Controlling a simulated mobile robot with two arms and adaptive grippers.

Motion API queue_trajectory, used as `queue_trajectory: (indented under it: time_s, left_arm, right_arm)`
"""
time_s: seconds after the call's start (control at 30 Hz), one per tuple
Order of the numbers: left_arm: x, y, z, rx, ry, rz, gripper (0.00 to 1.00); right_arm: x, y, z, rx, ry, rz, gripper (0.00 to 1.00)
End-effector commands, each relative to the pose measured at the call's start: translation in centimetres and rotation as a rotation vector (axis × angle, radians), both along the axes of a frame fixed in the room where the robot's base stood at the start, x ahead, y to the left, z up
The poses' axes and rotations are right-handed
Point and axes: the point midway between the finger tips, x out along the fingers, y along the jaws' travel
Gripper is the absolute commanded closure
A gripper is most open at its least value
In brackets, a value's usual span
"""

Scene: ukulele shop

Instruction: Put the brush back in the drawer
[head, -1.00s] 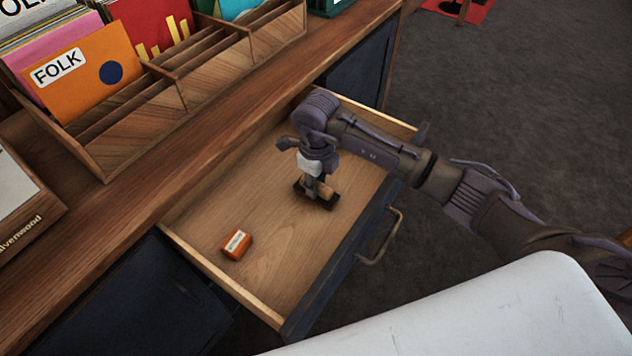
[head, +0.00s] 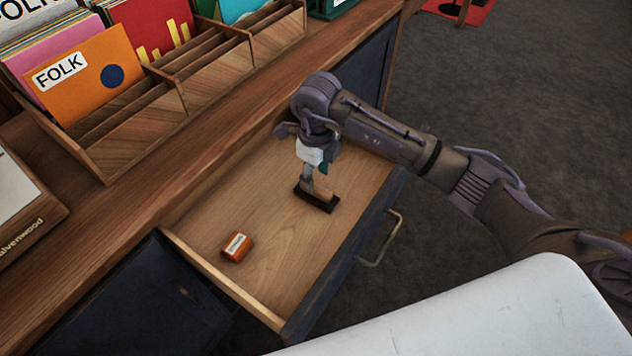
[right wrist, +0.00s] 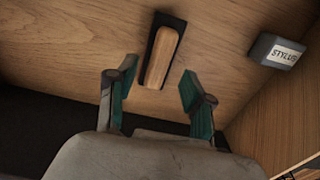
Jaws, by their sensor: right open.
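The brush (head: 316,199) has a dark base with a light wooden grip on top, and it lies on the floor of the open drawer (head: 268,255). In the right wrist view the brush (right wrist: 162,55) lies ahead of the fingertips, clear of both. My right gripper (head: 314,177) is open and empty just above the brush, hiding part of its grip in the head view. The teal inner pads of the right gripper (right wrist: 155,92) show apart in the right wrist view. My left gripper is not in view.
A small orange box (head: 237,247) with a white label lies in the drawer's near left part. A small grey box (right wrist: 278,50) labelled STYLUS shows in the right wrist view. The drawer handle (head: 381,239) sticks out in front. A wooden record rack (head: 140,128) stands on the counter.

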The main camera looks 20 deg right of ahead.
Motion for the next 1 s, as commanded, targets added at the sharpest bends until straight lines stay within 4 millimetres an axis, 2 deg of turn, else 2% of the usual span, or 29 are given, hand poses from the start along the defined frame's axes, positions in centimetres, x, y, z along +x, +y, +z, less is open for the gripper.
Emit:
queue_trajectory:
  time_s: [0.03, 0.2, 0.4, 1.0]
  left_arm:
    - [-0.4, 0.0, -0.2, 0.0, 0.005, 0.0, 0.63]
    - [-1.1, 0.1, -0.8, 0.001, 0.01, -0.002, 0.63]
    - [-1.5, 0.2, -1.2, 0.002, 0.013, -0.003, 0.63]
    - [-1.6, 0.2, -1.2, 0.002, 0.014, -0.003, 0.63]
  right_arm:
    - [0.1, 0.0, 1.4, 0.0, -0.005, 0.0, 0.49]
    - [0.1, 0.0, 4.8, 0.0, -0.004, 0.001, 0.49]
    - [0.0, 0.0, 7.1, 0.0, -0.001, -0.001, 0.49]
    - [0.0, 0.0, 7.6, 0.0, 0.001, 0.0, 0.49]
